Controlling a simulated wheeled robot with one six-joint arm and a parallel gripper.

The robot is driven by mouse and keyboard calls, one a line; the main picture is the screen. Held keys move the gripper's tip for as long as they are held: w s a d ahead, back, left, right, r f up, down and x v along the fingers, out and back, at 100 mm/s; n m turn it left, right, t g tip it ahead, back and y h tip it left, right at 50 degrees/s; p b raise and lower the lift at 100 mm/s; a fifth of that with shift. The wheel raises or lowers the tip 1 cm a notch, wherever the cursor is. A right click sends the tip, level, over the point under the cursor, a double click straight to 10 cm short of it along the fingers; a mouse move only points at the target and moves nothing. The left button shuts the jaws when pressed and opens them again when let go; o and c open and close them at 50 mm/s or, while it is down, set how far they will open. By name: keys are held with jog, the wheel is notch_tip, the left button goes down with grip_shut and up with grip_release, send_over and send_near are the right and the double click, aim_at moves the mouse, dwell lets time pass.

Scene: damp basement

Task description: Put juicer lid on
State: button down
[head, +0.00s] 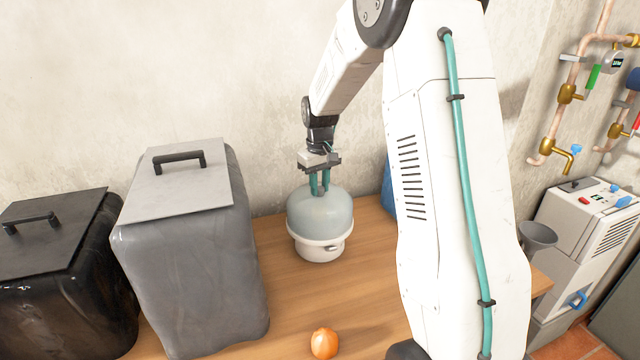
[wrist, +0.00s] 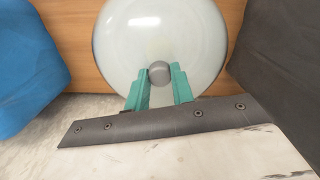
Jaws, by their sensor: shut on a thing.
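The juicer lid (head: 320,212) is a pale translucent dome in the head view, sitting at the top of the white juicer base (head: 318,248) on the wooden table. My gripper (head: 320,190) comes down from above and is shut on the lid's top knob. In the wrist view my gripper's teal fingers (wrist: 159,88) close around the round grey knob (wrist: 159,70), with the lid (wrist: 122,45) spread around it. The lid looks level and in line with the base. I cannot tell whether it is fully seated, as the seam is small.
A tall grey bin (head: 190,270) and a black bin (head: 60,285) with handled lids stand on the left. An orange fruit (head: 324,343) lies at the table's front. A blue object (head: 387,190) is partly hidden behind my arm.

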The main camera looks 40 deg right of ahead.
jog(key=shift+f, duration=0.15)
dwell(0.3)
jog(key=c, duration=1.1)
grip_release()
notch_tip(320, 180, up, 8)
jog(key=shift+f, duration=0.1)
jog(key=shift+m+g, duration=0.5)
jog(key=s, duration=0.1)
jog(key=s+a+f, duration=0.1)
jog(key=s, duration=0.1)
jog(key=shift+s+a+f, duration=0.15)
jog(key=shift+s+f, duration=0.05)
jog(key=shift+f, duration=0.15)
jog(key=s+a+r, duration=0.2)
jog(key=s+a, duration=0.4)
jog(key=s, duration=0.4)
jog(key=s+a+r+t, duration=0.1)
jog(key=s+a+r, duration=0.2)
jog(key=s, duration=0.8)
jog(key=s+a+r+n+t, duration=0.1)
jog(key=s+a+r, duration=0.1)
jog(key=s+a, duration=0.6)
jog(key=shift+s+a+r, duration=0.2)
jog(key=shift+s, duration=0.45)
jog(key=shift+s+a+r, duration=0.15)
jog(key=shift+s, duration=0.5)
